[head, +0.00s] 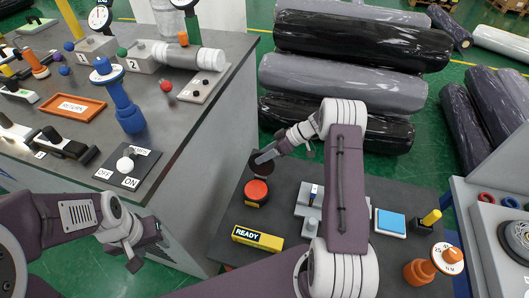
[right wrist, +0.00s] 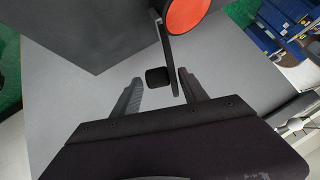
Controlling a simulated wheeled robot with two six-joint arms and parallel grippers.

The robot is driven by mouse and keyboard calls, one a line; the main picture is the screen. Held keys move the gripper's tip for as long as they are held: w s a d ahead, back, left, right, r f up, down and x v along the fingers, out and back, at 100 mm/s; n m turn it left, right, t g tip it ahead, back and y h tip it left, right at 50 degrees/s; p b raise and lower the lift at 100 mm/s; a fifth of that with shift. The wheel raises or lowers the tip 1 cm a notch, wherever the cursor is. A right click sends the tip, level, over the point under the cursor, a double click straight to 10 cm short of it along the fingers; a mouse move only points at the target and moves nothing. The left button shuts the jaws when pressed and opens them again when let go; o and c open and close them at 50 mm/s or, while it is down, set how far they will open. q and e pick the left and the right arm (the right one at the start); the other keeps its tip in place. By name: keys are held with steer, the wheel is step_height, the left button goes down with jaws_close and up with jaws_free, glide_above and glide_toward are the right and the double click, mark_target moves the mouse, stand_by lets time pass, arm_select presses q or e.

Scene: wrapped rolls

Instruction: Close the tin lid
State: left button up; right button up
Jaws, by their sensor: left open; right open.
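A squat dark tin with a red round top face (head: 256,190) stands near the left edge of the dark low table. A dark round lid (head: 260,166) stands raised at its far side. In the right wrist view the red face (right wrist: 187,12) is at the top, and the lid (right wrist: 168,50) shows nearly edge-on as a thin dark plate, with a black block (right wrist: 158,77) beside it. My right gripper (head: 267,155) is open at the lid; its fingers lie either side of the plate's lower end. Contact cannot be told. My left gripper (head: 145,252) is open and empty, left of the table.
A yellow READY block (head: 257,238), a grey fixture (head: 308,207), a blue pad (head: 390,222) and orange knobs (head: 419,271) share the low table. A grey bench (head: 205,105) with a switch plate (head: 128,167) stands left. Wrapped rolls (head: 345,80) lie behind.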

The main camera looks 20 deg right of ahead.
steer(key=shift+w+a+f, duration=0.1)
steer(key=shift+w+a, duration=0.05)
steer(key=shift+w, duration=0.1)
steer(key=shift+c, duration=1.2)
jaws_close()
steer(key=shift+r, duration=0.2)
